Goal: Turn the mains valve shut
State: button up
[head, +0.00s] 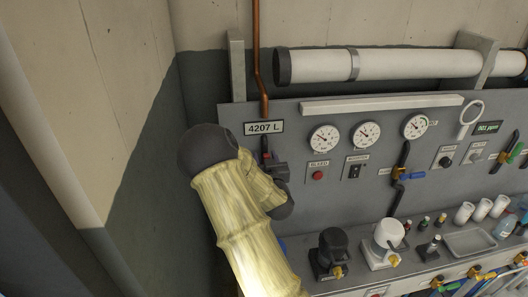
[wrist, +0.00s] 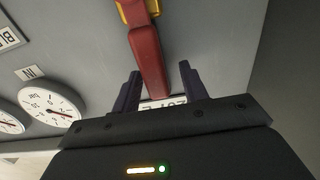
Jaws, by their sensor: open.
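In the wrist view a red lever handle (wrist: 147,58), likely the mains valve's, runs from an orange-yellow fitting (wrist: 137,12) at the top edge down toward my gripper (wrist: 160,68). My gripper is open, with one dark finger on each side of the lever's lower end. I cannot tell whether either finger touches it. In the head view my gripper (head: 268,150) is at the panel's left part, just below the 4207 L label (head: 263,127). My arm and gripper hide most of the valve there.
A copper pipe (head: 257,50) comes down above the label. A shelf with pumps (head: 333,245) is below. The side wall is close on the left.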

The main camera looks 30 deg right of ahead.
jog(key=shift+w+d, duration=0.1)
jog(key=shift+w, duration=0.2)
jog(key=shift+s, duration=0.1)
jog(key=shift+c, duration=0.2)
jog(key=shift+s, duration=0.2)
jog(key=c, duration=0.3)
jog(key=shift+d, duration=0.1)
grip_shut()
